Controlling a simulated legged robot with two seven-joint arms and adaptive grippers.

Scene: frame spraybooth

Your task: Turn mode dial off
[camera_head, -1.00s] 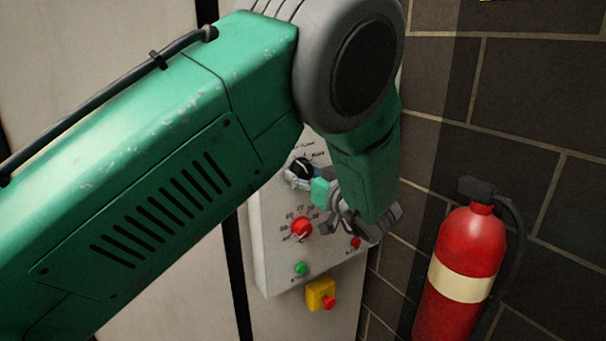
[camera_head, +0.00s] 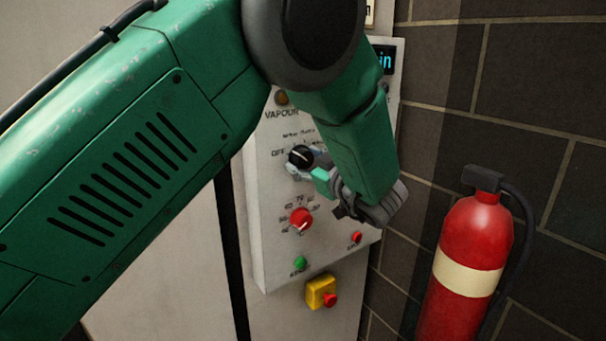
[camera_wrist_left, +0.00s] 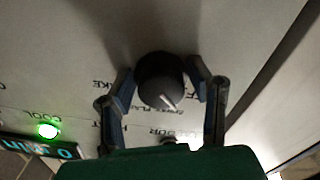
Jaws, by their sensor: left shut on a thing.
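The mode dial (camera_head: 300,154) is a round black knob on the pale control panel (camera_head: 268,240). Lettering around it includes OFF on its left in the head view. My left gripper (camera_head: 305,169) is at the dial, with its fingers against the lower part of the knob. In the left wrist view, the dial (camera_wrist_left: 160,80) sits between the two fingers, which are shut on its sides. Its white pointer line slants to the lower right there, towards partly hidden lettering. My right gripper is not in view.
Below the dial are a red knob (camera_head: 301,220), a green button (camera_head: 300,263), a red button (camera_head: 356,237) and a yellow box (camera_head: 320,292) with a red button. A lit display (camera_head: 387,60) is at the panel's top right. A fire extinguisher (camera_head: 470,260) stands right, by the brick wall.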

